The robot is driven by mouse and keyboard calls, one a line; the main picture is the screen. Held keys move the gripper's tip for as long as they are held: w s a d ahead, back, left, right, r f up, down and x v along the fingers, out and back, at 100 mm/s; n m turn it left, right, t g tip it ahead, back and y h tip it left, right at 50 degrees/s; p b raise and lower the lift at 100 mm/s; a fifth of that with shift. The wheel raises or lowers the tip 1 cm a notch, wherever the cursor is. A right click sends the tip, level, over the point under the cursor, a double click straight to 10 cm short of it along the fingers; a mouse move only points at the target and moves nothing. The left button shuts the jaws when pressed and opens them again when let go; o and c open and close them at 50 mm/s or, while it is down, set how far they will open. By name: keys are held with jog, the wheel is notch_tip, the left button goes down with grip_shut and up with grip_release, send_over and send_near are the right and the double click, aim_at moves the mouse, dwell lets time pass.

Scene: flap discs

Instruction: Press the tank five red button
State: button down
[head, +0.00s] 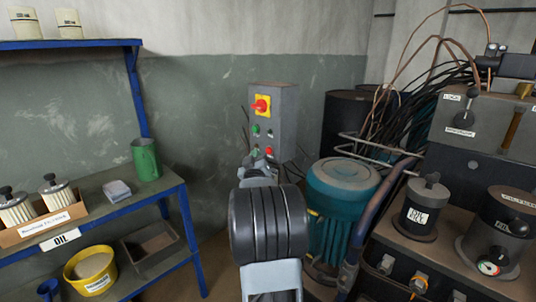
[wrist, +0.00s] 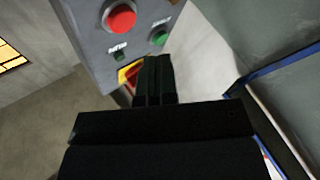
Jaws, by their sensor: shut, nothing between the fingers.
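A grey control box (head: 285,118) is on the wall in the middle of the head view. It has a red knob on a yellow plate, green buttons and a red button (head: 268,151) low on its face. The wrist view shows a large round red button (wrist: 120,16) at the top, with a green button (wrist: 158,37) to its right. The small labels are not legible. My gripper (wrist: 154,62) is shut and empty, below these buttons in the wrist view. It partly hides the yellow plate (wrist: 126,75). Whether it touches the box I cannot tell.
A blue-framed shelf (head: 100,205) with a green mug (head: 146,158) and a yellow tub (head: 90,273) stands left. A teal motor (head: 343,185), a dark drum (head: 345,122) and cables are to the right. A machine bench (head: 410,240) fills the right side.

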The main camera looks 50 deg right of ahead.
jog(key=shift+w+a+b, duration=0.1)
jog(key=shift+a+b, duration=0.2)
jog(key=shift+a, duration=1.05)
